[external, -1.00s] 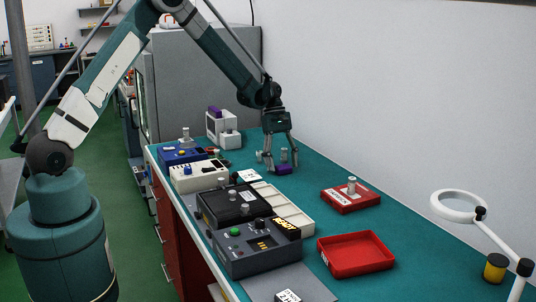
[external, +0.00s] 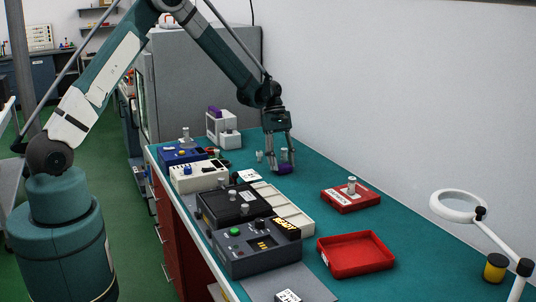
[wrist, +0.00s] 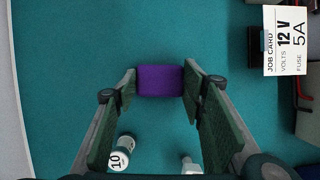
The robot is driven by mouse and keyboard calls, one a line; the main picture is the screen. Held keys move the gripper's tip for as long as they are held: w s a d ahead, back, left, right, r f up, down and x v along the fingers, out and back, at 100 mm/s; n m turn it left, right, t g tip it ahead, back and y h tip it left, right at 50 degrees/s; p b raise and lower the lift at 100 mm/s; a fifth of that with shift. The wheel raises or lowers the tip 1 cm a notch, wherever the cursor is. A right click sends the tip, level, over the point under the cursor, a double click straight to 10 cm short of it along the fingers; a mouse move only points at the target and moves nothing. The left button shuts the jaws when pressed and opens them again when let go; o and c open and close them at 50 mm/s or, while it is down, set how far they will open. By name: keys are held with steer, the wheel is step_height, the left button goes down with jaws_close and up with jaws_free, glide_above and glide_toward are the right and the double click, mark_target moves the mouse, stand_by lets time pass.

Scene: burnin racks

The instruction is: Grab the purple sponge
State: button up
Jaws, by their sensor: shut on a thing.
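The purple sponge (external: 285,169) is a small block on the teal bench top. It also shows in the wrist view (wrist: 160,81), between the fingertips. My gripper (external: 280,165) is low over the bench, with its fingers closed in on the sponge from both sides. In the wrist view my gripper (wrist: 160,77) has one fingertip against each end of the sponge. The sponge looks to be still at bench level; a gap beneath it cannot be told.
A white cylinder marked 10 (wrist: 120,153) and a metal weight (wrist: 190,165) stand near the fingers. A job card (wrist: 284,40) lies to the right. A red tray (external: 355,270) and a red block with a weight (external: 350,200) are nearer the camera. Bench around the sponge is mostly clear.

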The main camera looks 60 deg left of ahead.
mark_target(282, 164)
step_height(282, 164, up, 10)
steer(key=shift+f, duration=0.15)
stand_by(0.5)
